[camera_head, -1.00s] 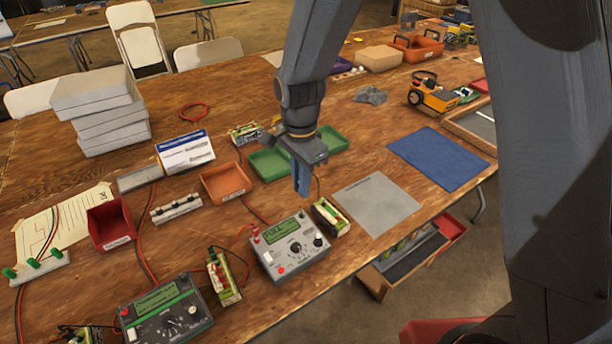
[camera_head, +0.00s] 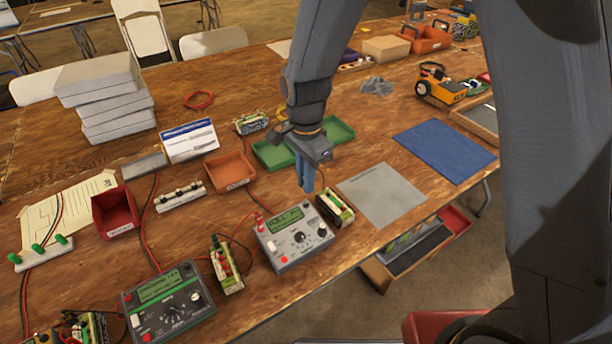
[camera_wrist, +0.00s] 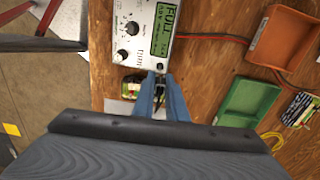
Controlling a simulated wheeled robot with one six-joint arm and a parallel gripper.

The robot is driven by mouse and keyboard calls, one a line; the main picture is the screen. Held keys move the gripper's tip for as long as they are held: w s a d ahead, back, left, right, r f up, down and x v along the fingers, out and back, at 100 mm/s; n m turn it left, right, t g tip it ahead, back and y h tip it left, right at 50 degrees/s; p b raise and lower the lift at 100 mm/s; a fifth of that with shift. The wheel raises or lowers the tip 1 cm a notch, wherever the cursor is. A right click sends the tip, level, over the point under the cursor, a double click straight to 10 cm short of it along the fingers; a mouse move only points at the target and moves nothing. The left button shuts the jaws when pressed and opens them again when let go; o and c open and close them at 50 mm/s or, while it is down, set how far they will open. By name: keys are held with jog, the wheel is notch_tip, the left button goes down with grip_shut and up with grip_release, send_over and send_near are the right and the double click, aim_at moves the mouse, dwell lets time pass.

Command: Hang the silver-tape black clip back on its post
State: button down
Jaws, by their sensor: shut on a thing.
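My gripper (camera_head: 306,182) is above the back right edge of the grey charger (camera_head: 288,254), pointing down. In the wrist view its blue fingers (camera_wrist: 158,92) are shut on a small dark thing (camera_wrist: 158,97), which looks like the black clip; the fingers hide most of it. No silver tape can be made out. A small black post or knob (camera_wrist: 160,67) shows at the charger's edge, just beyond the fingertips. The charger also fills the top of the wrist view (camera_wrist: 143,12), with its display reading FULL. Red posts or clips (camera_head: 260,221) are at its left side.
A battery pack (camera_head: 335,207) stands close right of the charger, beside a grey mat (camera_head: 383,195). An orange tray (camera_head: 230,171) and a green tray (camera_head: 340,130) lie behind. A second charger (camera_head: 168,302) and another battery pack (camera_head: 227,265) are to the left.

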jog(key=shift+f+b, duration=0.9)
jog(key=shift+f, duration=1.5)
jog(key=shift+f+p, duration=0.2)
jog(key=shift+p, duration=0.45)
dwell(0.6)
jog(key=c, duration=1.7)
grip_release()
jog(key=shift+o, duration=1.1)
jog(key=shift+r, duration=0.1)
jog(key=shift+r+p, duration=3.05)
jog(key=shift+r, duration=0.65)
